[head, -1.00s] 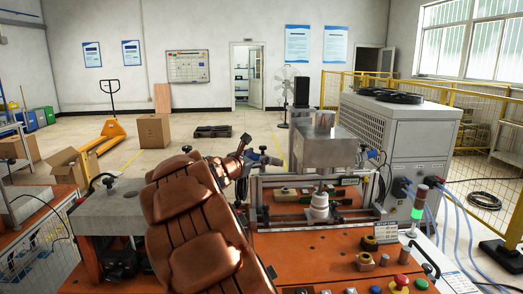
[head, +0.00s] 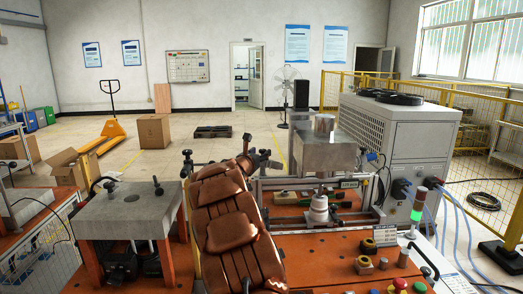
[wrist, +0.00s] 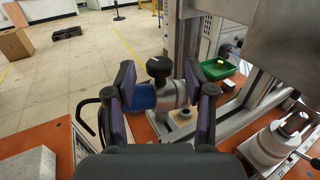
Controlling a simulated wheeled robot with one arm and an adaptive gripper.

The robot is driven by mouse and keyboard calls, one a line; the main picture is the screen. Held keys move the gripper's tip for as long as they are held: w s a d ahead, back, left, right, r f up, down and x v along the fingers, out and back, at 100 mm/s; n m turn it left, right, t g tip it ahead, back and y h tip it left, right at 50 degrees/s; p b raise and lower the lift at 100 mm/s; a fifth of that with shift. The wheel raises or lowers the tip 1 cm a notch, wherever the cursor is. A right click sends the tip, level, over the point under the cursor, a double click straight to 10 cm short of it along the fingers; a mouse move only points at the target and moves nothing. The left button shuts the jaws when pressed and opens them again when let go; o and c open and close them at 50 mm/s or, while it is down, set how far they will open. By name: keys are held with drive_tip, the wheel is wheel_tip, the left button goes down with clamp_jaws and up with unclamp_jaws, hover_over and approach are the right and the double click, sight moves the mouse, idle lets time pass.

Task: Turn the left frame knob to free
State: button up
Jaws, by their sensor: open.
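The left frame knob (wrist: 159,67) is a black round knob on top of a silver cylindrical clamp beside the frame's upright post in the wrist view. A blue cylinder (wrist: 143,97) sits to the left of the clamp. My gripper (wrist: 160,84) is open, with one dark finger on each side of the knob and clamp. The knob appears between or just beyond the fingertips; I cannot tell whether either finger touches it. In the head view my copper-coloured arm covers much of the frame's left side, and I cannot make out the knob clearly there.
The metal frame's post (wrist: 190,50) stands close to the right finger. A green tray (wrist: 219,67) lies behind it. A white stepped insulator (head: 318,208) stands inside the frame. A grey-topped table (head: 128,203) is on the left, and a grey cabinet (head: 405,145) on the right.

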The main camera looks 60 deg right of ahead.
drive_tip(key=shift+w+d, duration=0.25)
drive_tip(key=shift+d, duration=0.7)
drive_tip(key=shift+c, duration=0.3)
clamp_jaws()
